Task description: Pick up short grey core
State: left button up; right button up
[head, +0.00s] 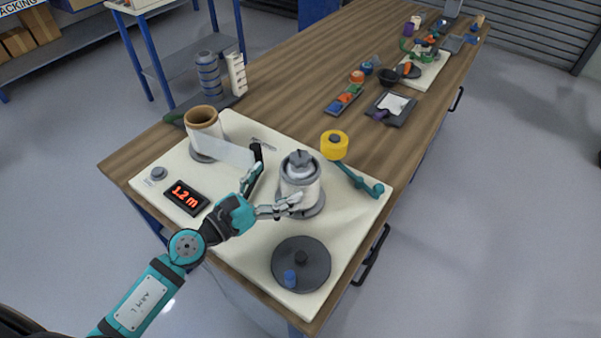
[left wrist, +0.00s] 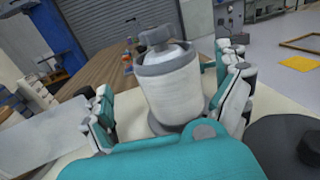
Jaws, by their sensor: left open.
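A short grey core (head: 300,186), with white film wound round its middle and a grey knob on top, stands upright on a round grey base on the cream machine plate. It fills the middle of the left wrist view (left wrist: 170,92). My left gripper (head: 272,192) is open, with one finger on each side of the core in the left wrist view (left wrist: 168,104). Space shows between the left finger and the core; whether the right finger touches it I cannot tell. The core's lower front is partly hidden by my gripper. My right gripper is not in view.
A brown-cored roll (head: 204,132) feeds clear film toward a black bar (head: 254,170). A yellow roller (head: 334,145) on a teal arm stands close behind the core. A dark disc (head: 300,264) with a blue knob lies in front. Stacked grey-blue rings (head: 208,73) stand at the back left.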

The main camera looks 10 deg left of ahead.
aim_at(300, 171)
pick_arm(q)
jog(key=shift+d+f+p+x, duration=0.15)
jog(key=shift+p+x, duration=0.2)
jog(key=shift+x, duration=1.4)
jog(key=shift+d+f+p+x, duration=0.15)
jog(key=shift+p+x, duration=0.2)
jog(key=shift+x, duration=1.4)
jog(key=shift+s+a, duration=0.1)
jog(key=shift+s, duration=0.1)
jog(key=c, duration=1.3)
jog(key=shift+r, duration=0.1)
